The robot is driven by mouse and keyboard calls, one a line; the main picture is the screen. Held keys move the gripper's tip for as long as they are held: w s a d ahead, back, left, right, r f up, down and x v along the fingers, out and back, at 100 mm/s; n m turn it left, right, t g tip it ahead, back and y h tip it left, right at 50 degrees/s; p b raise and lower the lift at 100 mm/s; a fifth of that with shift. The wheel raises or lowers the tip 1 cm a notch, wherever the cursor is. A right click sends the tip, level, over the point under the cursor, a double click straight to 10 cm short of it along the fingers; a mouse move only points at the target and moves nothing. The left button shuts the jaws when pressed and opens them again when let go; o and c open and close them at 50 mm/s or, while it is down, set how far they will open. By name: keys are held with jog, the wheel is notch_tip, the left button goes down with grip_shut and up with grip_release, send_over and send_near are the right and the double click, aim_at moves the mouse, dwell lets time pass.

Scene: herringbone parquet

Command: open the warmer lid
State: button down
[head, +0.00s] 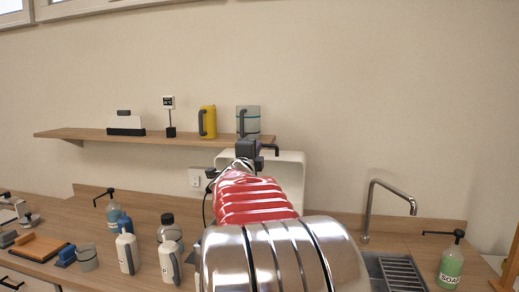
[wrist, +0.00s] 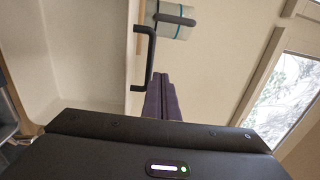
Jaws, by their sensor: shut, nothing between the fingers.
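The white warmer lid (head: 293,172) stands raised behind my arm in the head view, its rounded rim and pale face showing. Its black handle (head: 274,149) is at its top edge. In the wrist view the lid (wrist: 85,60) fills the left side, and the bracket-shaped handle (wrist: 151,58) sticks out from its edge. My gripper (head: 248,150) is at the lid's top edge, just left of the handle. In the wrist view its purple fingers (wrist: 160,78) are shut and empty, close beside the handle; I cannot tell whether they touch. My arm hides the warmer's body.
A wall shelf (head: 75,133) behind holds a yellow jug (head: 207,122) and a grey-handled clear jug (head: 248,121), close above my gripper. Bottles and cups crowd the counter at left. A tap (head: 370,205), a sink rack (head: 400,272) and a green soap bottle (head: 451,264) are at right.

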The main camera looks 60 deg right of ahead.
jog(key=s+a+r, duration=0.1)
jog(key=s+a, duration=0.2)
jog(key=a, duration=0.5)
jog(key=shift+s+a, duration=0.3)
jog(key=shift+w, duration=0.1)
